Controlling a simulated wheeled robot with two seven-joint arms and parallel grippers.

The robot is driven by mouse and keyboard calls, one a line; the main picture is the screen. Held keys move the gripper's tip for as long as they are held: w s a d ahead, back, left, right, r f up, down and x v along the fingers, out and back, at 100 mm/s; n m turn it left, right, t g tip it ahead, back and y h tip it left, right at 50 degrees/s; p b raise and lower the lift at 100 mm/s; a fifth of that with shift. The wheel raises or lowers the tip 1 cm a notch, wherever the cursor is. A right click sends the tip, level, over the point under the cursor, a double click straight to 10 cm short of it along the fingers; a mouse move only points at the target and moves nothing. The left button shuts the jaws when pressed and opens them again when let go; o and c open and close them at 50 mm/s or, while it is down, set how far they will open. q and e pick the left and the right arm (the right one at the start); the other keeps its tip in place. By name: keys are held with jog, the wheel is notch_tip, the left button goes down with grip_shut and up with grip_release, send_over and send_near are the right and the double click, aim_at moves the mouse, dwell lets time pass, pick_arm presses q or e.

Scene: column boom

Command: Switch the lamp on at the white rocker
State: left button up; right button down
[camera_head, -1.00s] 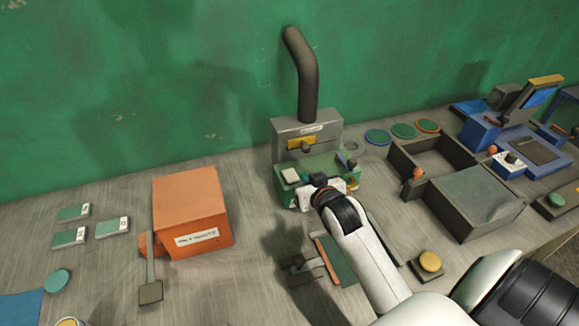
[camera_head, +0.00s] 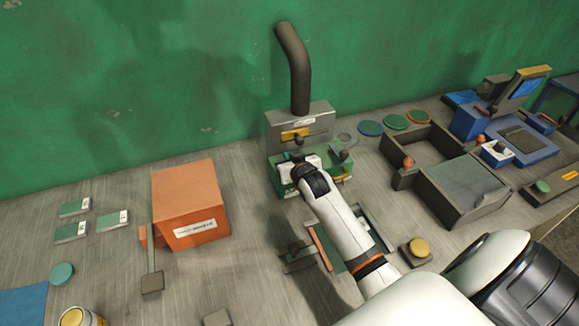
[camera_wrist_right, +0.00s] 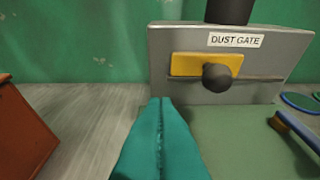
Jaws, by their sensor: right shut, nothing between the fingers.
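My right gripper (camera_head: 299,164) is over the green-topped box below the dust gate panel. In the right wrist view its teal fingers (camera_wrist_right: 160,103) are shut together with nothing between them, in front of and left of the yellow slide plate. The white rocker cannot be made out now; the gripper and wrist cover much of the green box (camera_head: 279,187). I cannot tell whether the fingers touch anything. No lamp can be clearly identified. My left gripper is out of view.
The grey dust gate panel (camera_wrist_right: 190,85) has a yellow slide (camera_wrist_right: 190,65) with a dark knob (camera_wrist_right: 217,77); a dark pipe (camera_head: 297,75) rises behind. An orange box (camera_head: 186,198) stands left, with bare bench between. Dark trays (camera_head: 462,195) stand right. A brush (camera_wrist_right: 290,125) lies right of the fingers.

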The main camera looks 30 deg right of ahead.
jog(key=f, duration=0.2)
jog(key=shift+s+f+p, duration=0.2)
jog(key=shift+f+p, duration=0.1)
jog(key=shift+f, duration=0.05)
jog(key=shift+s+a+f, duration=0.1)
jog(key=shift+s+f, duration=0.1)
jog(key=shift+f, duration=0.3)
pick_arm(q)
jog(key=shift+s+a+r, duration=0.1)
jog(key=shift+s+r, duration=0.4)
pick_arm(e)
jog(key=shift+f, duration=0.1)
jog(key=shift+w, duration=0.1)
